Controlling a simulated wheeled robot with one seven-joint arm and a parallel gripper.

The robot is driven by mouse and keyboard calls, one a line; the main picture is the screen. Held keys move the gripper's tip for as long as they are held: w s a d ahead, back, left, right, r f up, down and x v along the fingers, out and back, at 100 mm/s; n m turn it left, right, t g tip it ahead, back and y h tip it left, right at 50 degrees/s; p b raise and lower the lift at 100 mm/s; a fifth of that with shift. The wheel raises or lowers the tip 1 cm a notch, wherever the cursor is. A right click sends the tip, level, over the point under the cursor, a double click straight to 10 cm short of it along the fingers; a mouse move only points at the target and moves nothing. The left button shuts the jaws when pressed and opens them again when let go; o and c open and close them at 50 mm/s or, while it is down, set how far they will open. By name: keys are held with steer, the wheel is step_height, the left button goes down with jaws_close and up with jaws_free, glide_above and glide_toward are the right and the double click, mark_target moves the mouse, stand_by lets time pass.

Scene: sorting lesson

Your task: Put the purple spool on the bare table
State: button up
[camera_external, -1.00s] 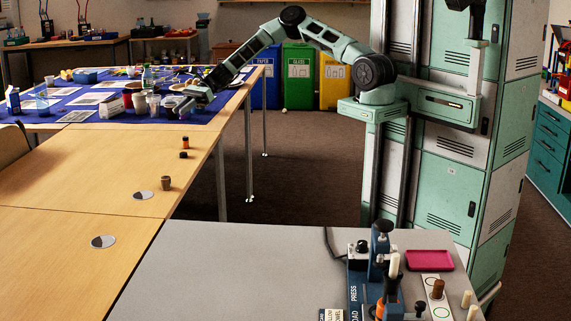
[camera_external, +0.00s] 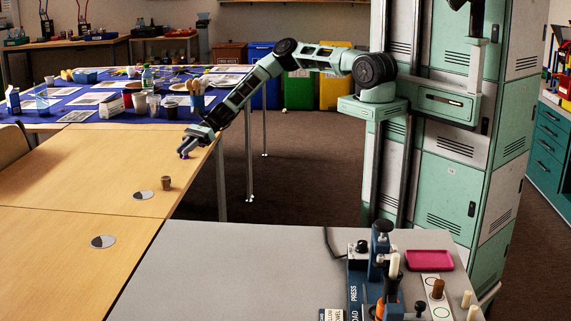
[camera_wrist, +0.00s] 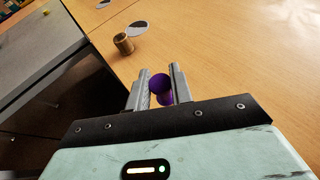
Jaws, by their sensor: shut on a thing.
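The purple spool (camera_wrist: 160,86) is between the two fingers of my gripper (camera_wrist: 158,88) in the wrist view. A bit of its purple (camera_external: 184,156) shows under the fingertips in the outside view. My gripper (camera_external: 186,150) is shut on the spool and points down at the right part of the bare wooden table (camera_external: 90,170). The spool is low, close to the tabletop; whether it touches the wood I cannot tell.
A small brown cylinder (camera_external: 165,184) stands nearby on the wood, beside a grey-and-white disc (camera_external: 144,195). Another disc (camera_external: 103,242) lies nearer. A blue-covered table (camera_external: 85,92) with cups and papers is behind. The grey table (camera_external: 250,260) holds a press. Wood to the left is clear.

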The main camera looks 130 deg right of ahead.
mark_target(186, 157)
steer(key=shift+f, duration=1.7)
steer(key=shift+f, duration=0.15)
steer(key=o, duration=0.9)
